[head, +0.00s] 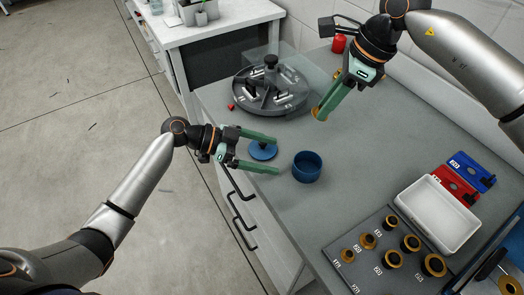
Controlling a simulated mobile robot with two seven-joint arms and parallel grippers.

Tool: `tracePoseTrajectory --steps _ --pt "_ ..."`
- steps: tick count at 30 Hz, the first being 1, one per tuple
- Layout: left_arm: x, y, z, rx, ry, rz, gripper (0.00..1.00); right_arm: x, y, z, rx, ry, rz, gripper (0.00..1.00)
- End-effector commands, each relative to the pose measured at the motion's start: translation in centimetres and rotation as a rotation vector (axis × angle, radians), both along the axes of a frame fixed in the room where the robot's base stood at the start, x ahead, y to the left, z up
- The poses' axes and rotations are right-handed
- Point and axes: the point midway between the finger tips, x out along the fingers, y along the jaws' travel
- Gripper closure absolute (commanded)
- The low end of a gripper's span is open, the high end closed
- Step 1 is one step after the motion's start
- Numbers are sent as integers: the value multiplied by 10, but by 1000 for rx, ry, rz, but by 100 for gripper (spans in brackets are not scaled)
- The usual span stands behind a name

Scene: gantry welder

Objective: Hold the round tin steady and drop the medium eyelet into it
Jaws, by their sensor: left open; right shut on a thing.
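The round tin (307,167) is blue, open at the top and upright on the grey bench. A blue disc with a knob, like a lid (262,151), lies left of it, partly between my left gripper's fingers. My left gripper (277,156) is open, its green fingers pointing at the tin from the left, with a small gap to it. My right gripper (319,116) is shut on a small brass-coloured eyelet (315,113), above the bench and behind the tin. The fingers hide most of the eyelet, so its size is hard to tell.
A grey divided carousel (270,112) stands at the back left. A dark board (353,254) with several brass eyelets, a white tray (437,213), and red and blue cases (470,170) are at the right. Bench between tin and tray is clear.

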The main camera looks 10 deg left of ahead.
Motion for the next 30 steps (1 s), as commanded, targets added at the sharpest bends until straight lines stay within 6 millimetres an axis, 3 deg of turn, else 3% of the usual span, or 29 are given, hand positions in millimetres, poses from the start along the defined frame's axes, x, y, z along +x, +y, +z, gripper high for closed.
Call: tracePoseTrajectory --steps 16,22,30 --pt "23 -84 -36 -1 3 3 0 0 0 0 0 0 0 100" --pt "26 -98 -43 3 1 3 0 0 0 0 0 0 0 100" --pt "27 -100 -44 3 0 4 0 0 0 0 0 0 0 100"
